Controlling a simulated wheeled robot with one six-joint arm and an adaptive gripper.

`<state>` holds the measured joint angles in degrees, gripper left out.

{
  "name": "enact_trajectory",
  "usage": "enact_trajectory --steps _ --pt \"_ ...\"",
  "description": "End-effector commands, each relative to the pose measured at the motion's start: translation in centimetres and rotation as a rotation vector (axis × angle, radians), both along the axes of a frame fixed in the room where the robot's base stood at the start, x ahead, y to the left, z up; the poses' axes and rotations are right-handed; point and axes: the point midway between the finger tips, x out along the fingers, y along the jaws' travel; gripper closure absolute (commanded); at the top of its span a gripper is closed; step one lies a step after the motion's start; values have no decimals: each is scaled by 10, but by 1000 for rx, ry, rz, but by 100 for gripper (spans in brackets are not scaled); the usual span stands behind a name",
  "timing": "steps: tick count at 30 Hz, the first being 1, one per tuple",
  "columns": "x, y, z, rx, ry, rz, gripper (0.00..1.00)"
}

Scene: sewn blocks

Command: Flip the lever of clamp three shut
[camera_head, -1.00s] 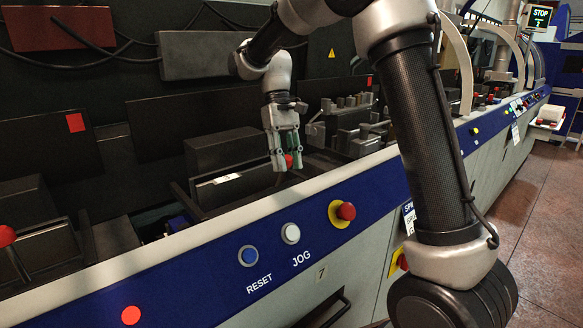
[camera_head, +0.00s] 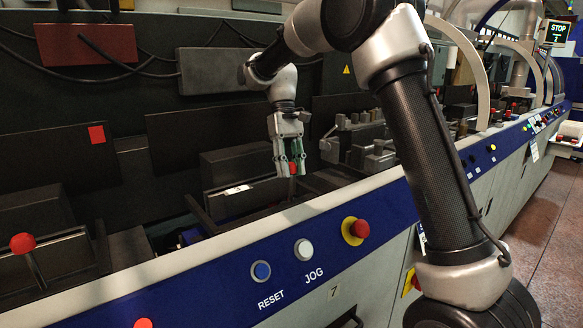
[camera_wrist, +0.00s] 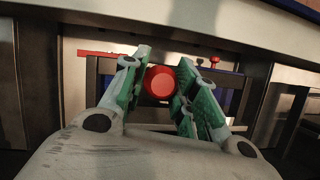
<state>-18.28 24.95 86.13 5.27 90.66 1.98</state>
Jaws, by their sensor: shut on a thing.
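A lever with a round red knob stands in the machine's bay; the knob (camera_head: 293,169) shows between my fingertips in the head view. In the wrist view the red knob (camera_wrist: 160,83) sits between the two green-padded fingers. My gripper (camera_head: 291,168) points down and is shut on the knob. The lever's shaft and the clamp body below it are mostly hidden by my fingers and the knob. No clamp number can be read here.
Another lever with a red knob (camera_head: 22,243) stands at the left. The blue front panel carries a RESET button (camera_head: 261,270), a JOG button (camera_head: 303,249) and a red stop button (camera_head: 359,229). Metal fixtures (camera_head: 362,140) stand right of my gripper.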

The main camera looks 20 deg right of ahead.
Motion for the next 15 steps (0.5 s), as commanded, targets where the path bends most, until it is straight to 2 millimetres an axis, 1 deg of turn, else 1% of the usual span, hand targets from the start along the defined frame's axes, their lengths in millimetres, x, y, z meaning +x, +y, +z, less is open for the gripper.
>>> enact_trajectory --steps 1,7,8,9,11,15 --pt "2 2 0 5 -10 0 100" --pt "3 2 0 6 -11 1 100" --pt "3 2 0 6 -11 1 68" --pt "3 2 0 6 -11 1 60" --pt "2 2 0 5 -10 0 49" --pt "2 1 0 4 -7 1 49"
